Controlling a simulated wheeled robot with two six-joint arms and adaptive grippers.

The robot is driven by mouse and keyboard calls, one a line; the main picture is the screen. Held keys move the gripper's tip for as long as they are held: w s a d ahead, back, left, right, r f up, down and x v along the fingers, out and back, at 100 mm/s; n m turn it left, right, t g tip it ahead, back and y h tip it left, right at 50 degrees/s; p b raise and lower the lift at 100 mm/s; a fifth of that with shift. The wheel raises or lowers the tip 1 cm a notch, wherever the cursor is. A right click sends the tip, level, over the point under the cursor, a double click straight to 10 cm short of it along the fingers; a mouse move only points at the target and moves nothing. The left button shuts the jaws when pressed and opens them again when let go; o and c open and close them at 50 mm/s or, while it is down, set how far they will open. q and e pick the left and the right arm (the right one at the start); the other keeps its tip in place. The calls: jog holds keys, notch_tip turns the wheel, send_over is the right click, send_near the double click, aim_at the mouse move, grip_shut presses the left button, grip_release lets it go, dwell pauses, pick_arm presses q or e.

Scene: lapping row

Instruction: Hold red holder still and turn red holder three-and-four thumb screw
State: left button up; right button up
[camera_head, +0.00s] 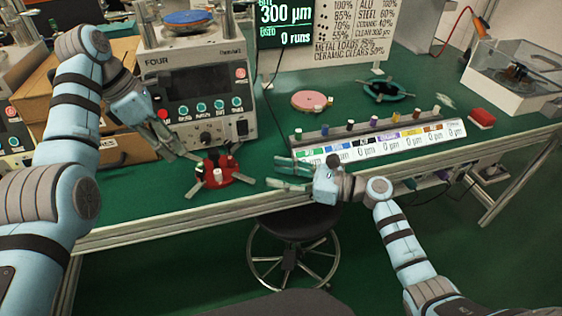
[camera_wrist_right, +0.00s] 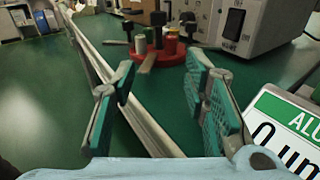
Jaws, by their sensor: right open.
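The red holder (camera_head: 238,178) sits on the green bench top near the front edge, before the FOUR machine. It is a round red base with black-topped thumb screws (camera_wrist_right: 159,19) and pale cylinders standing on it. In the right wrist view the red holder (camera_wrist_right: 178,50) lies ahead, beyond the fingertips. My left gripper (camera_head: 186,152) is just left of and behind the holder, fingers pointing at it; its finger gap is unclear. My right gripper (camera_head: 278,172) is open and empty, right of the holder, pointing at it. It also shows in the wrist view (camera_wrist_right: 160,85).
The FOUR machine (camera_head: 200,80) stands behind the holder. A labelled strip with several small posts (camera_head: 380,143) lies right of my right gripper. A pink disc (camera_head: 309,100) and a dark ring-shaped part (camera_head: 384,91) lie farther back. A stool (camera_head: 292,240) stands below the bench edge.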

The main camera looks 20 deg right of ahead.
aim_at(231, 145)
jog(key=w+m+t, duration=0.1)
jog(key=w, duration=0.1)
jog(key=w+r+t+h, duration=0.1)
jog(key=w, duration=0.1)
jog(key=shift+a+r+m+t+h, duration=0.1)
jog(key=shift+m+t+h, duration=0.2)
jog(key=shift+m+t, duration=0.1)
jog(key=x, duration=1.3)
jog(key=shift+a, duration=0.2)
jog(key=shift+c, duration=0.6)
grip_shut()
pick_arm(q)
jog(key=shift+o, duration=0.6)
